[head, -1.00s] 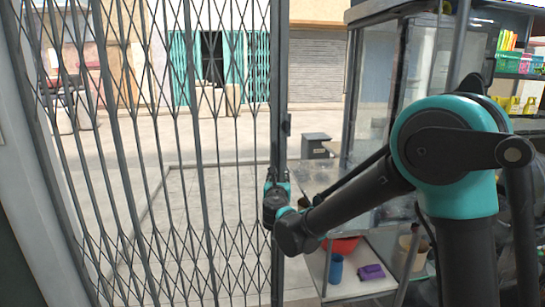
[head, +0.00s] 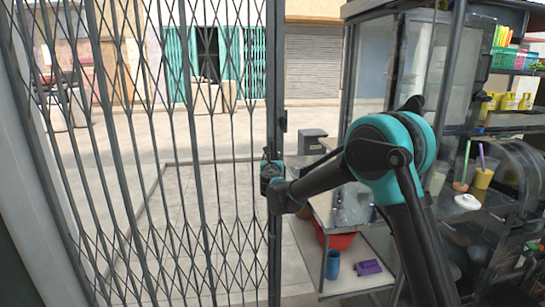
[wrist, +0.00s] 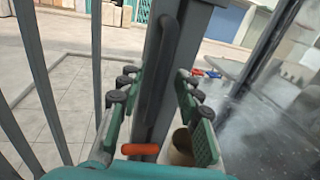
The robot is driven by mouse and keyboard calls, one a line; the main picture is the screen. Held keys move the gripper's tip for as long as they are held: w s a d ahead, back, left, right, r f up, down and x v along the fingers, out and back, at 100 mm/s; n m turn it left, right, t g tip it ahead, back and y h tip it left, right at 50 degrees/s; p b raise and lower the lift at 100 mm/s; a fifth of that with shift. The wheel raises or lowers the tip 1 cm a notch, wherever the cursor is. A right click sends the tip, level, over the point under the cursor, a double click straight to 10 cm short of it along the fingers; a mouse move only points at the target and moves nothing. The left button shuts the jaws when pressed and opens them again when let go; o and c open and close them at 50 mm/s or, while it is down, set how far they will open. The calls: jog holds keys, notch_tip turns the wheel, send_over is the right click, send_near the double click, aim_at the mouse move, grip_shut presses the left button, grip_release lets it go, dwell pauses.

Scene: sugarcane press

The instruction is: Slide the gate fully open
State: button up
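The gate (head: 201,120) is a grey folding lattice. It stretches from the left wall to an upright end post (head: 275,60) near the middle of the head view. A dark vertical handle (wrist: 165,70) runs along the post in the wrist view. My gripper (wrist: 158,98) is at the post, with one finger on each side of the handle. The fingers are wide apart and gaps show between them and the handle. In the head view my gripper (head: 271,175) is small and partly covers the post.
Right of the post is an opening, then a glass-and-metal stall (head: 365,75). Its lower shelf holds a red basin (head: 338,241), a blue cup (head: 333,264) and a purple item (head: 368,267). Beyond the gate lies open paved ground (head: 310,117).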

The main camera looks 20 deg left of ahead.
jog(key=shift+x, duration=1.05)
grip_shut()
